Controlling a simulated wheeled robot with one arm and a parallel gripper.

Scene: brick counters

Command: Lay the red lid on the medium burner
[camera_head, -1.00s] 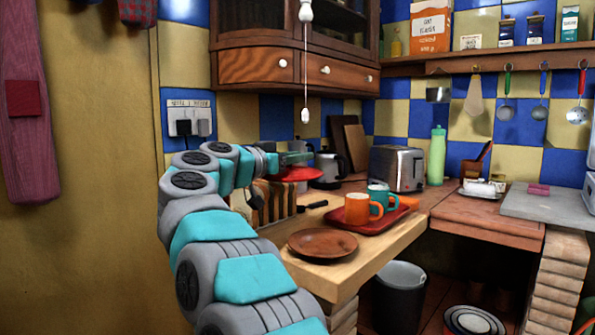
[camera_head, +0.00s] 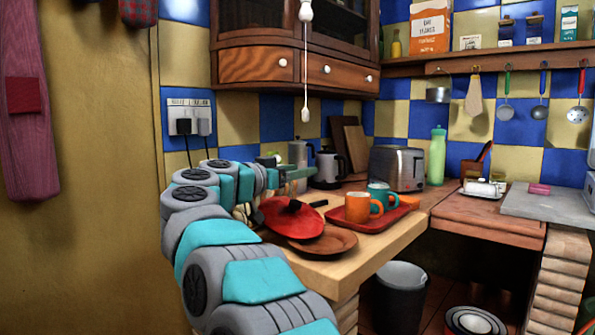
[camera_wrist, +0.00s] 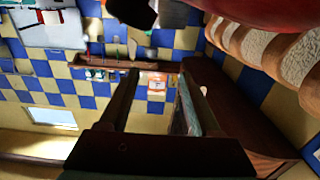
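The red lid (camera_head: 285,222) with its black knob (camera_head: 291,206) is tilted, low over or against the brown wooden plate (camera_head: 335,242) near the counter's front left; I cannot tell whether it is resting or falling. My gripper (camera_head: 299,171) is above and apart from the lid. In the wrist view the fingers (camera_wrist: 156,82) stand apart with nothing between them. Part of the red lid (camera_wrist: 260,12) shows at the top of that view, out of the fingers. I see no medium burner in either view.
A red tray (camera_head: 390,218) with an orange mug (camera_head: 358,207) and a teal mug (camera_head: 380,194) stands right of the plate. A toaster (camera_head: 398,168) and a kettle (camera_head: 327,170) stand behind. A bin (camera_head: 400,295) is below the counter's edge.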

